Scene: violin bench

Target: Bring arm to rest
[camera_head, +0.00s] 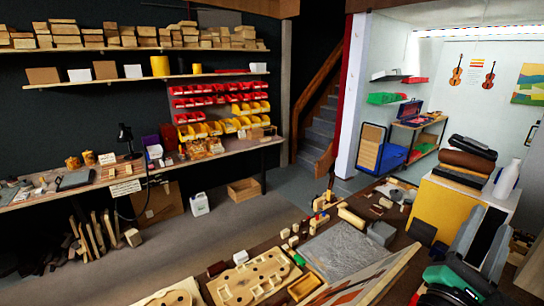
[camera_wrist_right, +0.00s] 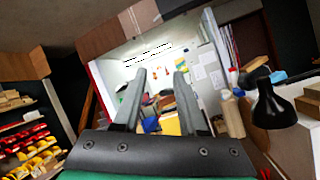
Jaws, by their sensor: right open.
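My right gripper (camera_head: 488,222) is at the lower right of the head view, raised over the right end of the workbench. Its two grey fingers point up and away, and its green and black body is cut by the bottom edge. In the right wrist view the gripper (camera_wrist_right: 160,80) has its fingers apart with nothing between them. It points at the lit back room. My left gripper and arm do not show in either view.
The workbench (camera_head: 275,243) carries wooden violin moulds (camera_head: 255,278), a grey slab (camera_head: 340,247) and small blocks. A black lamp (camera_wrist_right: 270,103) shows right.

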